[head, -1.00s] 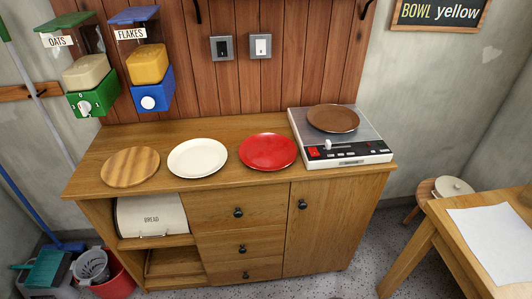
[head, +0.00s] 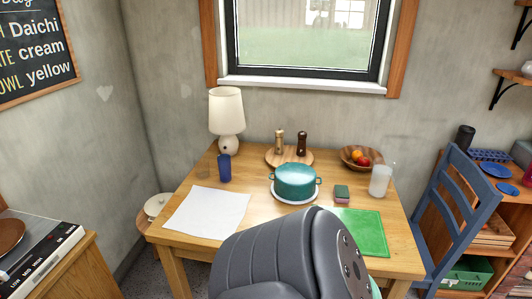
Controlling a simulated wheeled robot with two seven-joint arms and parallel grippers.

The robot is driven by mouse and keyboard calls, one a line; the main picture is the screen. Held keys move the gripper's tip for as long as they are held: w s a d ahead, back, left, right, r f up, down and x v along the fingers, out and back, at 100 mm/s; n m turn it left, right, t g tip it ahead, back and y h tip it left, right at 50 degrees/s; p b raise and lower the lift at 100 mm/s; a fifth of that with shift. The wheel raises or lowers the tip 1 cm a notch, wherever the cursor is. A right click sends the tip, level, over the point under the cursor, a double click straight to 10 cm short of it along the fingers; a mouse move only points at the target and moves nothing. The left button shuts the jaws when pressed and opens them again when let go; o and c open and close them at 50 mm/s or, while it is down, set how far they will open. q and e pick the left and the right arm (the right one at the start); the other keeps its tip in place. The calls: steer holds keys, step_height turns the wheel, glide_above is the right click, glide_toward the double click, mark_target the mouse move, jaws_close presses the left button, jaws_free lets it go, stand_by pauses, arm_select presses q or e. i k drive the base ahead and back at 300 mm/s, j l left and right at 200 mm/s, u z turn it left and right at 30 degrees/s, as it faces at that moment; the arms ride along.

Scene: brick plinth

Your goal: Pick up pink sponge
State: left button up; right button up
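A small sponge (head: 342,197) lies on the wooden table, to the right of the teal pot. It has a green top and a pinkish-red lower part, and is small in the picture. Neither of my grippers is in view. A large dark grey part, apparently a link of my own arm, rises at the bottom centre and hides the table's front middle.
Around the sponge are the teal pot (head: 295,181), a frosted cup (head: 380,181), a wooden bowl of fruit (head: 347,163) and a green mat (head: 360,232). A white sheet (head: 208,212) lies left. A blue chair (head: 452,205) stands right.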

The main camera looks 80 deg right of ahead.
mark_target(341, 192)
steer(key=z, duration=3.15)
